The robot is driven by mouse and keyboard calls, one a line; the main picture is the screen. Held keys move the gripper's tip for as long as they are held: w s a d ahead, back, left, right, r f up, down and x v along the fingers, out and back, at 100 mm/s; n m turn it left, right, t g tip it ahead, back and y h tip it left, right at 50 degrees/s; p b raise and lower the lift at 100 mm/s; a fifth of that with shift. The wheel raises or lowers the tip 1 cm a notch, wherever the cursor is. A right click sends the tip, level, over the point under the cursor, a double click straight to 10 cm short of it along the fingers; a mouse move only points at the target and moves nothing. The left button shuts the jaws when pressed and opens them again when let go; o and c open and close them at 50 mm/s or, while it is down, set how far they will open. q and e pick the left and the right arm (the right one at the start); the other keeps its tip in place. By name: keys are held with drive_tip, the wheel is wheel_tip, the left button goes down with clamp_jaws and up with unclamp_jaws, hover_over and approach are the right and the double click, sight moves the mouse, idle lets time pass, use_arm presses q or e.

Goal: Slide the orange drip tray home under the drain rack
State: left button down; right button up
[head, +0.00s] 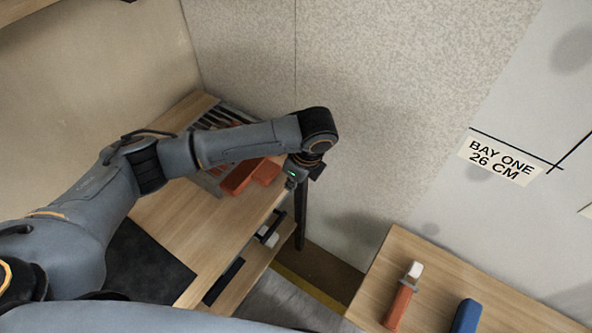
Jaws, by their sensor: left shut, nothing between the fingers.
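The orange drip tray (238,179) sits on the wooden table, partly behind my left arm. The slatted drain rack (212,119) stands at the table's far end, against the wall corner. My arm hides part of the rack and of the tray, so I cannot tell how far the tray is under the rack. My left gripper (297,177) is shut and empty, pointing down at the table's right edge, to the right of the tray. I cannot tell if it touches anything. My right gripper is not in view.
The table (195,240) has bare wood in front of the tray and a dark mat (145,265). A shelf with items lies below its right edge. A second table (430,275) at lower right bears an orange-handled tool (400,303) and a blue object (466,316).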

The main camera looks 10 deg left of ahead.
sight(257, 168)
use_arm(q)
drive_tip(key=a, duration=0.1)
drive_tip(key=w+a+f, duration=0.1)
drive_tip(key=a, duration=0.1)
drive_tip(key=shift+w+a+f+p, duration=0.15)
drive_tip(key=shift+a+p, duration=0.15)
drive_tip(key=shift+p, duration=0.05)
drive_tip(key=shift+a, duration=0.2)
drive_tip(key=shift+w, duration=0.1)
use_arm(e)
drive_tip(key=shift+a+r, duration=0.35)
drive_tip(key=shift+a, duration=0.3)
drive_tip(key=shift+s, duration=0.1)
use_arm(q)
drive_tip(key=shift+a, duration=0.25)
drive_tip(key=a+p, duration=0.1)
drive_tip(key=w+a+p, duration=0.1)
drive_tip(key=a, duration=0.1)
drive_tip(key=w+a+p, duration=0.1)
drive_tip(key=a, duration=0.1)
drive_tip(key=shift+a, duration=0.25)
drive_tip(key=shift+w+a, duration=0.1)
drive_tip(key=shift+a, duration=0.05)
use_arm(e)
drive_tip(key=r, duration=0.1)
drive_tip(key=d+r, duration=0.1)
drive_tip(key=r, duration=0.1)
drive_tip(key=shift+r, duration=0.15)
